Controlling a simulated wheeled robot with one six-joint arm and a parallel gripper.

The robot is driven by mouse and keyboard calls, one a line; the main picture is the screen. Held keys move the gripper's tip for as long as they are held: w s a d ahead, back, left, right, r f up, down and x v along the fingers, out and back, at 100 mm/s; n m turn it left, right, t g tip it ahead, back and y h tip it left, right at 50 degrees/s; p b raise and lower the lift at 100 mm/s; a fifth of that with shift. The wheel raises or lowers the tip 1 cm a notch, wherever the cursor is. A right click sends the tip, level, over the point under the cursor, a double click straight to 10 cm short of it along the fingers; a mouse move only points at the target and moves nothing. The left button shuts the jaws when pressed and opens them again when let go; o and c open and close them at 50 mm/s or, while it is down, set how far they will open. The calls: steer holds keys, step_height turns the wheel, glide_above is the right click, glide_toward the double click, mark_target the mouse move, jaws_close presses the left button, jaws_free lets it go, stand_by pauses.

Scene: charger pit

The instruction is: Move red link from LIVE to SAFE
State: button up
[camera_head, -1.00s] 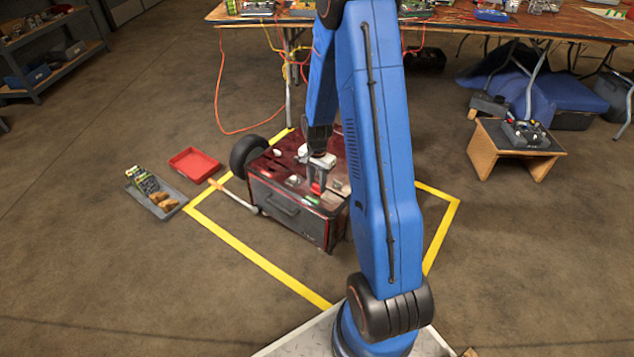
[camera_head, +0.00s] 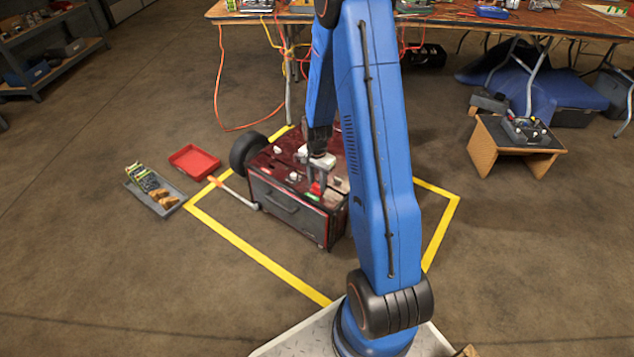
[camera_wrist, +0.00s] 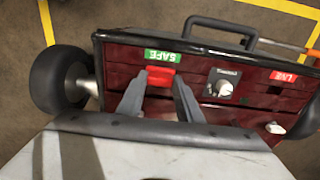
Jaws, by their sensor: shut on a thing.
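The red link (camera_wrist: 160,76) is at the tips of my gripper (camera_wrist: 158,90) in the wrist view, right beside the green SAFE label (camera_wrist: 164,56). My gripper is shut on the link, one finger at each side. Whether the link is seated in a slot is hidden. The red LIVE label (camera_wrist: 283,76) is on the same dark red panel, further right, past a knob. In the head view my gripper (camera_head: 317,178) points down over the red charger (camera_head: 285,208), with the red link (camera_head: 315,188) low between its fingers.
A white knob (camera_wrist: 224,88) stands between the two labels. The charger has a wheel (camera_wrist: 58,87) and a front handle (camera_wrist: 222,27). Yellow tape (camera_head: 250,255) surrounds it on the floor. A red tray (camera_head: 194,160) and grey tray (camera_head: 160,206) lie left.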

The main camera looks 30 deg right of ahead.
steer(key=shift+f, duration=0.1)
steer(key=o, duration=1.1)
steer(key=shift+r, duration=8.7)
